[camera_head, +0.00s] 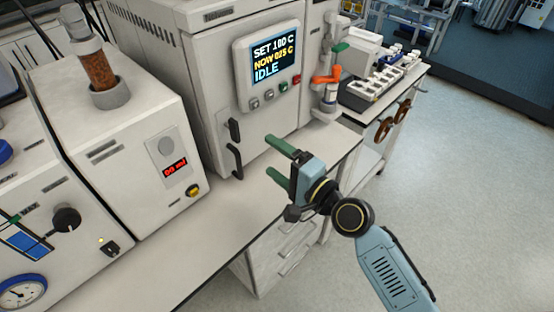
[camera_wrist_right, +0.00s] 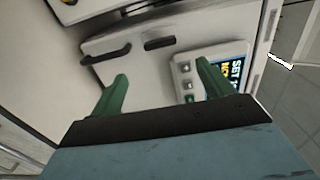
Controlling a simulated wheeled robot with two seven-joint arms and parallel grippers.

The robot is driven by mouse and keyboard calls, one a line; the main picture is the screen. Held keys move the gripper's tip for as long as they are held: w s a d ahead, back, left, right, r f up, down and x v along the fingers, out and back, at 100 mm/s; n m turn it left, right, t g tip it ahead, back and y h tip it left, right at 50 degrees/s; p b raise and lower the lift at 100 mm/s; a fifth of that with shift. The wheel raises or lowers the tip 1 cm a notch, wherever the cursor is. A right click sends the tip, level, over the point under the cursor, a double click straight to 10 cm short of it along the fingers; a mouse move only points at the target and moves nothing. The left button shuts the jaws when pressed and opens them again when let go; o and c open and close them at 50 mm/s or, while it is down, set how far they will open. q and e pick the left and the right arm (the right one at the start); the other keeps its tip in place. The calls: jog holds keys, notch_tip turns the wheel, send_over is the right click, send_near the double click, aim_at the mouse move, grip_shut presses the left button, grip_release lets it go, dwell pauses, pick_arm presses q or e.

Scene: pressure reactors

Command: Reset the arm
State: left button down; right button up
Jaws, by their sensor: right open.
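My right arm (camera_head: 385,265) comes in from the lower right in the head view. Its right gripper (camera_head: 272,160) is open and empty, with two green fingers apart, in front of the white oven-like unit and above the bench's front edge. In the right wrist view the two green fingers (camera_wrist_right: 160,90) stand wide apart with nothing between them. Beyond them are the unit's door handle (camera_wrist_right: 105,52) and its control panel (camera_wrist_right: 212,75). My left gripper is not in view.
The white unit (camera_head: 200,75) has a screen (camera_head: 275,52) reading SET 100 C and IDLE. A device with a red display (camera_head: 175,168) stands to its left. The floor (camera_head: 470,170) at right is clear.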

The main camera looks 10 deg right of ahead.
jog(key=shift+s, duration=0.1)
dwell(0.4)
jog(key=s+d+f+n+g+h, duration=0.3)
jog(key=s+f+n+g, duration=0.3)
jog(key=s+f+n, duration=0.45)
jog(key=s+d+f+n+g+h, duration=0.2)
jog(key=s+d+g+h, duration=0.4)
jog(key=s+d, duration=0.6)
jog(key=s+f+h+b, duration=0.1)
jog(key=s+f+b, duration=0.25)
jog(key=f, duration=2.55)
jog(key=s+d+f+g+b, duration=0.1)
jog(key=s+d+f+b, duration=0.1)
jog(key=s+f, duration=1.4)
jog(key=shift+s+d+f+n+g+h, duration=0.2)
jog(key=shift+s+n+g+h, duration=0.1)
jog(key=shift+n, duration=0.15)
